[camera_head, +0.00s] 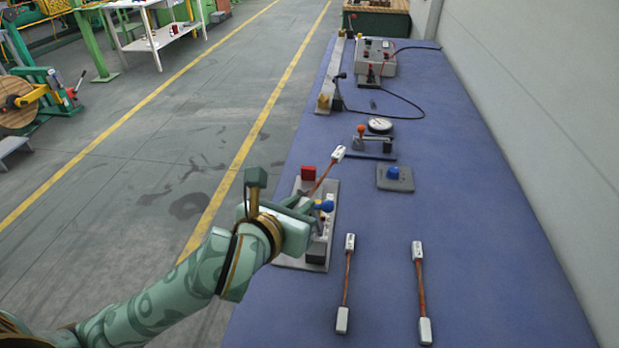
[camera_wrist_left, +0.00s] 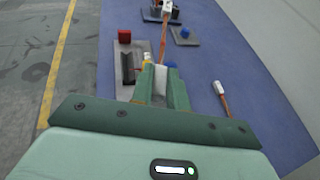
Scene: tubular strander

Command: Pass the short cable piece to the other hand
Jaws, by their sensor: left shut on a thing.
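My left gripper (camera_head: 308,204) reaches over the left side of the blue bench. It is shut on a short cable piece (camera_head: 323,178), a copper-brown length with a white end block. The held piece points up and away from the fingers. In the left wrist view the cable piece (camera_wrist_left: 163,42) rises from between the green fingertips (camera_wrist_left: 161,84), with a white end block between them. My right gripper is not in view.
Below the gripper is a grey fixture plate (camera_head: 330,228) with a red block (camera_head: 308,173). Two similar cable pieces (camera_head: 347,283) (camera_head: 421,290) lie on the blue bench (camera_head: 480,230). A blue-knobbed plate (camera_head: 394,179) and a clamp fixture (camera_head: 372,145) stand further back. The bench's right side is clear.

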